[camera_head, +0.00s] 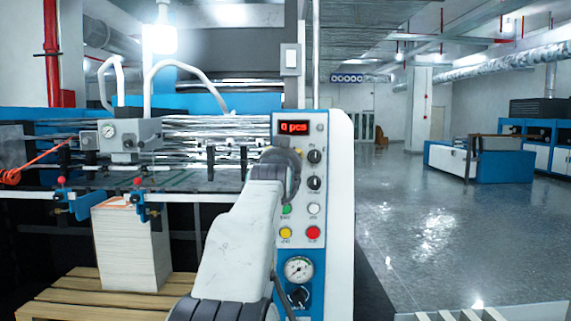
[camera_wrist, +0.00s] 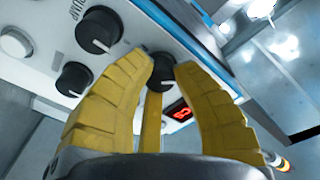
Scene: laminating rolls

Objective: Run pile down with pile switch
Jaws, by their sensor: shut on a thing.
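I cannot read that knob's label. A tall pale pile of sheets (camera_head: 130,245) stands upright on a slatted wooden pallet (camera_head: 60,297), left of my arm and under the machine's feeder.
Other black knobs (camera_head: 314,156) and green, white, yellow and red buttons (camera_head: 313,233) sit close by on the panel. A pressure gauge (camera_head: 299,269) is below them. The grey floor (camera_head: 440,240) to the right is open, with a blue-white machine (camera_head: 480,158) farther back.

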